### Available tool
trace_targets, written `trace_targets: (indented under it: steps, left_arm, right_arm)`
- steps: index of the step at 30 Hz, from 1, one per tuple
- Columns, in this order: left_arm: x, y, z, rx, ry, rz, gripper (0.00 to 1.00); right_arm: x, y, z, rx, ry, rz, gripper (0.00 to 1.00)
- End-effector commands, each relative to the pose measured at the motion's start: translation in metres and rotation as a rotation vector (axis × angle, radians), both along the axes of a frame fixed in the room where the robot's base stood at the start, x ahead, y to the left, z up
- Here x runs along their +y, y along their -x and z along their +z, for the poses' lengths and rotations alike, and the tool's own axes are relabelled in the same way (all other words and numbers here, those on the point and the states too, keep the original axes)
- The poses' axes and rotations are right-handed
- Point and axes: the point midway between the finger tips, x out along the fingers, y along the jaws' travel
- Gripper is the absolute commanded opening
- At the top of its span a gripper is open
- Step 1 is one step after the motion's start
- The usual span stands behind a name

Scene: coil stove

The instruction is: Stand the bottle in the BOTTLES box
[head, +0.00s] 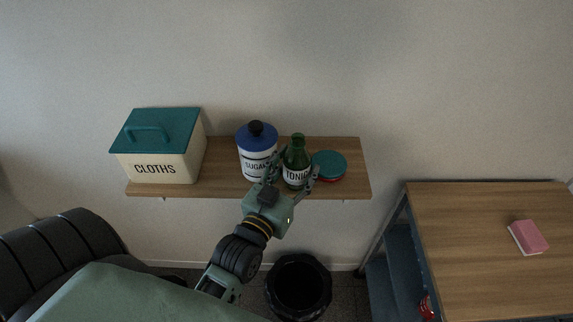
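The green bottle (297,152) with a white TONIC label stands upright on the wooden wall shelf (225,180), between the sugar jar and a teal-lidded container. My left gripper (294,168) reaches up from below, in front of the shelf. Its fingers are spread, one on each side of the bottle, and look open; whether either touches the glass is hard to tell. My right gripper is out of view. No box labelled BOTTLES shows in this view.
A white SUGAR jar (257,154) with a blue lid stands close left of the bottle. The teal-lidded container (330,164) is close right. A CLOTHS box (160,160) is at shelf left. A black bin (298,285) is below. The table (470,240) at right holds a pink sponge (529,236).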

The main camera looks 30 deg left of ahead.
Motion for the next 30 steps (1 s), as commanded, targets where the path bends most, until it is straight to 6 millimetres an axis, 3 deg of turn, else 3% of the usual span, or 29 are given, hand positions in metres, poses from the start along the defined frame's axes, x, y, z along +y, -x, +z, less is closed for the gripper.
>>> trace_targets:
  steps: [18,30]
  left_arm:
    - [-0.009,0.102,-0.004,0.005,0.001,0.0,0.54]
    - [-0.01,0.119,-0.001,0.001,0.001,0.0,0.54]
  right_arm:
    - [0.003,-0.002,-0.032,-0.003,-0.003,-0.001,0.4]
    - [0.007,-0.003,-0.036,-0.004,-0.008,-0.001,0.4]
